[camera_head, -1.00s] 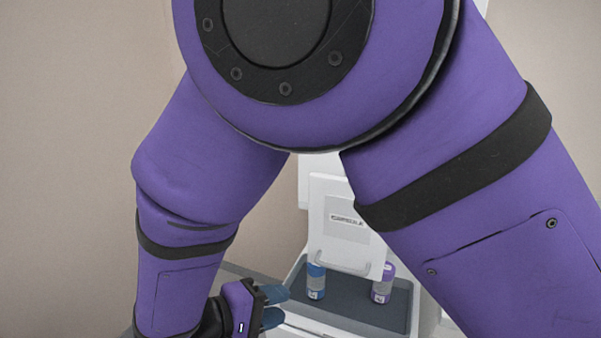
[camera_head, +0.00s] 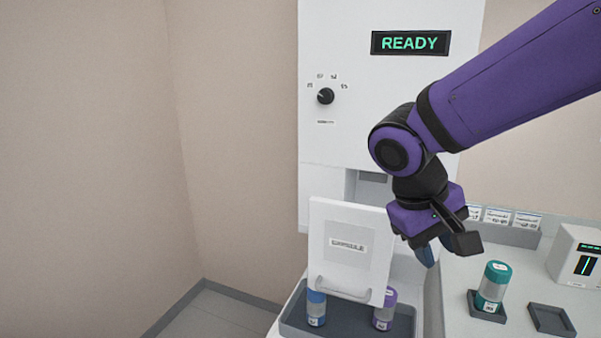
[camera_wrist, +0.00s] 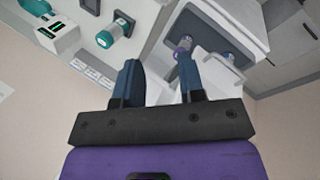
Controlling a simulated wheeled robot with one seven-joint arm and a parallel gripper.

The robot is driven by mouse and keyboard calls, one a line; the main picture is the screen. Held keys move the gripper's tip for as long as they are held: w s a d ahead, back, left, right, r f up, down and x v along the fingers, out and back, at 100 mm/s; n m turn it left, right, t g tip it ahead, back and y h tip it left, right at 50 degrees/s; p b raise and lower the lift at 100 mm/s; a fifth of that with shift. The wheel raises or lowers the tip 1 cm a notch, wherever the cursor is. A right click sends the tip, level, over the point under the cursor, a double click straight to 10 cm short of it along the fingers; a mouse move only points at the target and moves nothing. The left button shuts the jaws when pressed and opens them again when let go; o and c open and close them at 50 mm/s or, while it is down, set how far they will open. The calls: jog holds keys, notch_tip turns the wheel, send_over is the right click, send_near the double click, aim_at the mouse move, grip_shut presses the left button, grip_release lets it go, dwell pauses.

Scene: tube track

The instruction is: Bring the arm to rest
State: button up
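My gripper (camera_head: 436,252) hangs from the purple arm in front of the white machine (camera_head: 340,190), to the right of its panel marked CAPSULE (camera_head: 345,262). In the wrist view its two blue fingers (camera_wrist: 157,70) stand apart with nothing held between them. The arm reaches in from the upper right of the head view, bent at the wrist, and the gripper points down. It looks clear of the counter and the capsules below it.
A blue capsule (camera_head: 316,309) and a purple capsule (camera_head: 385,311) stand in the grey tray (camera_head: 345,331). A teal capsule (camera_head: 491,287) stands on a dark holder; an empty holder (camera_head: 551,319) is beside it. A small white device (camera_head: 577,257) is at the right. The display (camera_head: 411,43) reads READY.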

jog(key=s+d+r+m+t+y, duration=0.2)
jog(key=s+d+r+t+y, duration=0.2)
jog(key=s+d, duration=0.5)
notch_tip(320, 180, up, 3)
jog(key=shift+s+d+f+m+t+y, duration=0.1)
jog(key=shift+s+d+m+t+y, duration=0.3)
jog(key=shift+d+t, duration=0.15)
